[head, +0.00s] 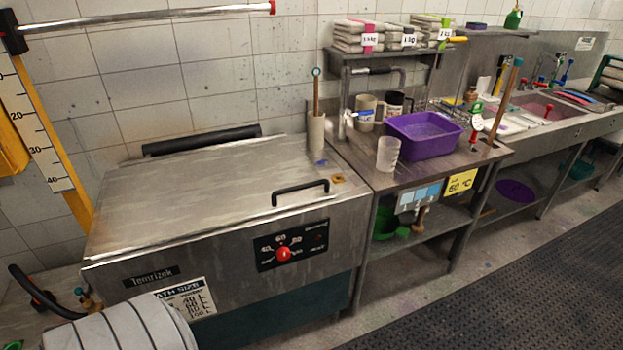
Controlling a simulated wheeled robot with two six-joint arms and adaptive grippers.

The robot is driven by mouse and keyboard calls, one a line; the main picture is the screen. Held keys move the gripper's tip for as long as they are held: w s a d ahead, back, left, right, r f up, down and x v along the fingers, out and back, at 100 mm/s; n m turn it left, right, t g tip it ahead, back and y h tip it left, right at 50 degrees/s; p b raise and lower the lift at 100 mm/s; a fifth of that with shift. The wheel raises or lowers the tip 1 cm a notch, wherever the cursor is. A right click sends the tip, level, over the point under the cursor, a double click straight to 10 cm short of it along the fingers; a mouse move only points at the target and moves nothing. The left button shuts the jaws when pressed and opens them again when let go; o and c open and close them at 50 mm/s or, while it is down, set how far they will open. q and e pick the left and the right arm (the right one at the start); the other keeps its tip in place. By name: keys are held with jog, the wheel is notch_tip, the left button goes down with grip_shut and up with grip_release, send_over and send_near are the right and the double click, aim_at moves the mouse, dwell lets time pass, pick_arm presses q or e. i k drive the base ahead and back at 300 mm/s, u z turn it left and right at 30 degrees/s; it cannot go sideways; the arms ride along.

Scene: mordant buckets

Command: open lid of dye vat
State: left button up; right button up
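The dye vat (300,290) is a wide steel box at the left, with a black control panel and red knob on its front. Its flat steel lid (200,195) lies shut over the top. A black bar handle (300,190) stands near the lid's right front edge. A black bar (202,140) runs along the back of the lid by the wall. Neither of my grippers is in view.
A grey cylinder with a stick (316,135) stands at the lid's back right corner. A steel bench to the right holds a purple basin (423,135) and a clear beaker (388,154). A ribbed pale object (120,330) is at the bottom left. Floor in front is clear.

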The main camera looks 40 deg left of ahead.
aim_at(183, 187)
jog(key=i, duration=1.3)
jog(key=u, duration=2)
